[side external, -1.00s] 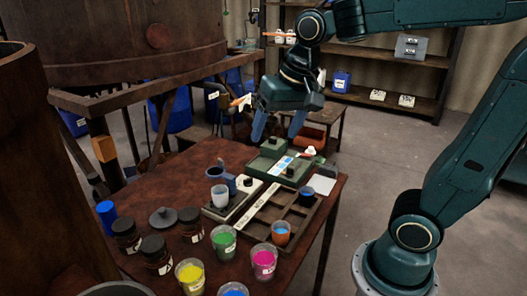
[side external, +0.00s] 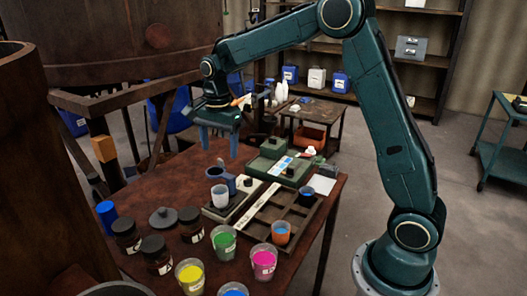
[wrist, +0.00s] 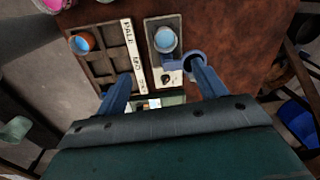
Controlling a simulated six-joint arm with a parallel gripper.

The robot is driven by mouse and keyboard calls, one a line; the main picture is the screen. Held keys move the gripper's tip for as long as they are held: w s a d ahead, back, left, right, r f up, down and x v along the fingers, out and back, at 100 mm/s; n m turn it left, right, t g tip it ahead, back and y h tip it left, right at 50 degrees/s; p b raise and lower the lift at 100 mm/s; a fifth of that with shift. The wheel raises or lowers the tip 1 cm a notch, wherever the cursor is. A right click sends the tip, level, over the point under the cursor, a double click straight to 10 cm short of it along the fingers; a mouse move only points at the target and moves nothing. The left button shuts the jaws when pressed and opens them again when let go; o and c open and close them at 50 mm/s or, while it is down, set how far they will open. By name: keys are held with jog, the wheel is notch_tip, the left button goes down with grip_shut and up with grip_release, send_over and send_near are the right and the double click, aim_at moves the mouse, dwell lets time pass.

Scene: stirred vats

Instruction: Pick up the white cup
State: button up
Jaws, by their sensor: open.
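In the wrist view the white cup (wrist: 165,40) shows from above, with light blue inside. My gripper (side external: 218,146) is open and empty, with its fingers pointing down, above and a little behind the cup. In the wrist view the gap between my fingers (wrist: 160,75) lies just below the cup in the picture, apart from it. A blue-grey mug (side external: 226,181) stands right behind the cup, close to it.
A compartment tray (side external: 262,238) with an orange cup (side external: 281,232) lies to the right. Paint cups, green (side external: 224,241), yellow (side external: 189,274) and pink (side external: 264,260), stand in front. Dark jars (side external: 126,236) stand at left. A green box (side external: 271,165) stands behind. The table's left back is clear.

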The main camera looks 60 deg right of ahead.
notch_tip(320, 180, down, 3)
jog(key=w+m, duration=0.2)
send_over(220, 191)
jog(key=s+a, duration=0.1)
jog(key=shift+a+f, duration=0.2)
jog(key=shift+f, duration=4.2)
jog(key=shift+f, duration=0.1)
jog(key=shift+s+a+f, duration=0.1)
jog(key=shift+s+f, duration=0.05)
jog(key=shift+f, duration=2.35)
jog(key=c, duration=1.2)
jog(key=shift+o, duration=0.2)
jog(key=shift+r, duration=0.1)
